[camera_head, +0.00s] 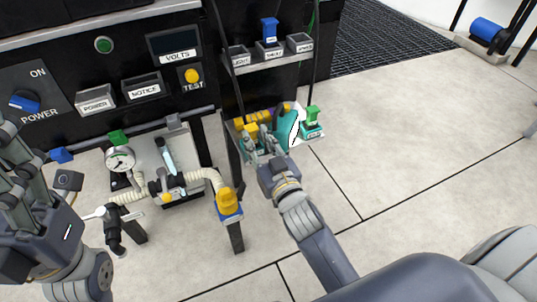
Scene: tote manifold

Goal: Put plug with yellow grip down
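The plug with the yellow grip (251,130) is at the left end of a low shelf, beside teal parts. My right gripper (262,146) is right at it, its fingertips just below and beside the yellow grip. The fingers partly cover the plug, so I cannot tell whether they are shut on it or whether it touches the surface beneath. My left gripper (18,180) is at the left edge of the view, its fingers spread and empty, far from the plug.
A plug with a green grip (312,115) stands to the right. A blue one (269,27) stands in labelled holders above. A gauge (120,159) and hose are at left. A yellow cap (228,201) tops a post in front. Open floor lies right.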

